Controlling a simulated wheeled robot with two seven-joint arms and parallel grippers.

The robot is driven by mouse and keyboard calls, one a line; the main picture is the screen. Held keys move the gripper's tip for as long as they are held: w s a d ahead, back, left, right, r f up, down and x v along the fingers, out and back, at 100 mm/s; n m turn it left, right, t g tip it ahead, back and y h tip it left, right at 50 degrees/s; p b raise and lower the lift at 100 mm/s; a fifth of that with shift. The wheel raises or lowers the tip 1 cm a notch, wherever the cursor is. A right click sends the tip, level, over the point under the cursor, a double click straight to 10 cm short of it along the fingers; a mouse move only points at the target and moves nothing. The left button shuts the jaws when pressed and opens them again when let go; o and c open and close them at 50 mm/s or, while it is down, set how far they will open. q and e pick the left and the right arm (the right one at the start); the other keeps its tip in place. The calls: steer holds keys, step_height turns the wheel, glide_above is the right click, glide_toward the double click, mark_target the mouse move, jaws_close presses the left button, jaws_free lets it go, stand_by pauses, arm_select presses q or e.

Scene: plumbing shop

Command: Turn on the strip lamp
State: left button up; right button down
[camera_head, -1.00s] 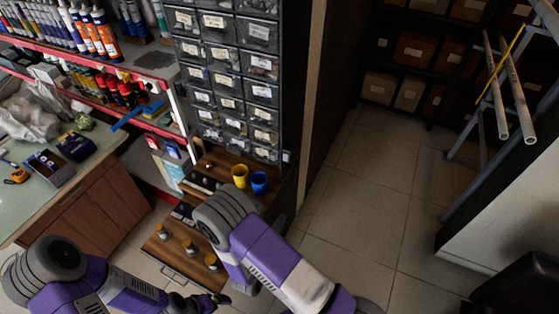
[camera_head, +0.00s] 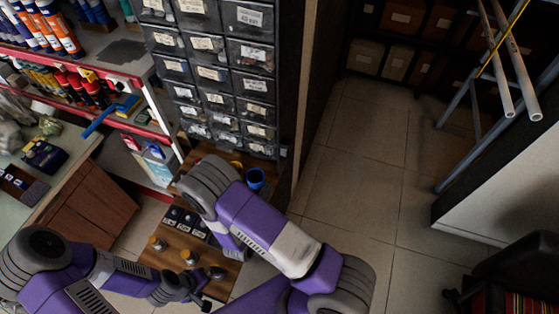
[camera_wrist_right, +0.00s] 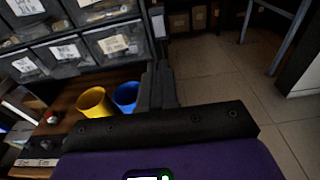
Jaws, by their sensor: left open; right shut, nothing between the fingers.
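I cannot make out the strip lamp itself in either view. A small pale plate that looks like a switch (camera_head: 283,152) sits on the dark panel edge right of the drawer cabinet; it also shows in the right wrist view (camera_wrist_right: 157,22). My right gripper (camera_wrist_right: 160,66) is shut and empty, its fingertips below the plate in that picture with a visible gap. In the head view my right arm hides that gripper. My left gripper (camera_head: 203,299) is low in the head view, open and empty, over the front of the wooden surface.
A yellow cup (camera_wrist_right: 94,102) and a blue cup (camera_wrist_right: 126,96) stand below the drawer cabinet (camera_head: 215,75), left of my right gripper. The wooden surface (camera_head: 175,258) holds several small items. Shelves of tubes stand left.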

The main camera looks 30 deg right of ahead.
mark_target(284, 155)
arm_select(q)
steer(key=shift+f+b, duration=0.35)
steer(key=shift+b, duration=0.05)
arm_select(e)
steer(key=x, duration=1.3)
steer(key=shift+w, duration=0.1)
arm_select(q)
step_height(284, 155, down, 4)
steer(key=b, duration=0.4)
steer(key=shift+s+a+f, duration=0.1)
steer(key=shift+s+f, duration=0.05)
steer(key=shift+f, duration=0.1)
steer(key=shift+r, duration=0.45)
arm_select(e)
steer(key=shift+w+d+t+h, duration=0.25)
steer(key=shift+d+t+h, duration=0.2)
steer(key=shift+t+h, duration=0.4)
